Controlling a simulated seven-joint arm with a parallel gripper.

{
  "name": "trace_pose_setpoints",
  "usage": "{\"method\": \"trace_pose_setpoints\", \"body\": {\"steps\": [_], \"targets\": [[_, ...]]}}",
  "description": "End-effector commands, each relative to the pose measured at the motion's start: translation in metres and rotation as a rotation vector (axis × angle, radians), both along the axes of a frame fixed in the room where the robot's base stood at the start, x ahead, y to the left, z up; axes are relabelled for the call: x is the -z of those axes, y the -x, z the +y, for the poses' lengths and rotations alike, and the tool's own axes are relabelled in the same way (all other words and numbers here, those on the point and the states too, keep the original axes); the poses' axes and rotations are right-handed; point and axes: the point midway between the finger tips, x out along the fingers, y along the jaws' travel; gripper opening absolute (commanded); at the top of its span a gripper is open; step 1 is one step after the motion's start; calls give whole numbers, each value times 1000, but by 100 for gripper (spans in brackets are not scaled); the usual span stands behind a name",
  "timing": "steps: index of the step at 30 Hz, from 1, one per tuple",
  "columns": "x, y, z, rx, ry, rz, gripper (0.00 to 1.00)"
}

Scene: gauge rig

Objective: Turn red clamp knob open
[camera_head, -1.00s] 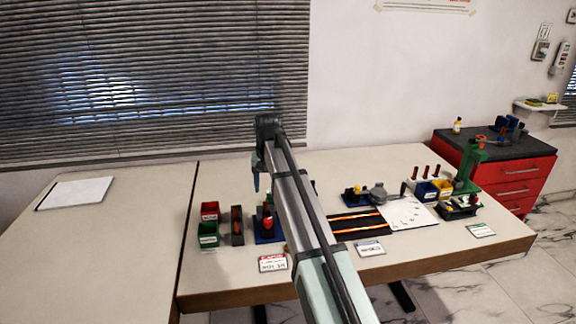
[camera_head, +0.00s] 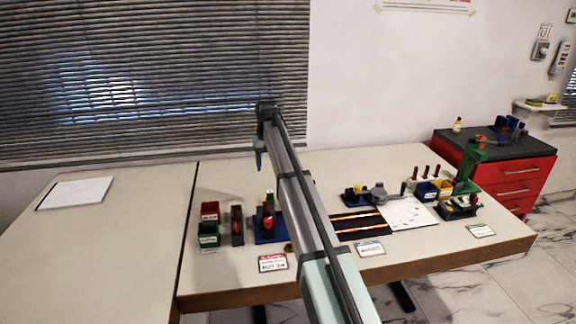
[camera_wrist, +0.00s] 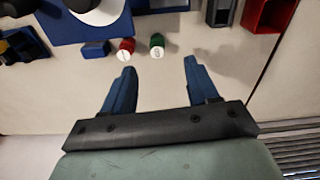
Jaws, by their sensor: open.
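In the head view a blue fixture (camera_head: 262,236) stands on the bench, with a red part (camera_head: 268,224) on it. In the wrist view a blue base (camera_wrist: 62,22) carries a white and dark round part (camera_wrist: 98,10). A small red knob (camera_wrist: 126,46) and a green one (camera_wrist: 157,44) show beside the base; I take the red one to be the clamp knob. My gripper (camera_wrist: 159,66) is open and empty, its blue fingers apart and below both knobs in the picture. In the head view my gripper (camera_head: 258,160) is above the bench, behind the fixture.
Red (camera_head: 210,211) and green (camera_head: 208,234) bins and a dark narrow holder (camera_head: 237,226) stand left of the fixture. A label card (camera_head: 273,263) lies in front. The bench's back left is clear.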

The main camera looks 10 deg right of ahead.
Motion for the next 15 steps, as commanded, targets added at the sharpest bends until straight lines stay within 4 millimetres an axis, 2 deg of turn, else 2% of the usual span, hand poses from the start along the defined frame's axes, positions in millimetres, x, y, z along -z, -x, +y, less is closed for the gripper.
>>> {"method": "trace_pose_setpoints", "body": {"steps": [3, 8, 15], "targets": [[6, -20, -11, 13, 2, 8, 59], [15, -37, -27, 32, 4, 22, 59], [32, -48, -56, 63, 5, 42, 59]]}}
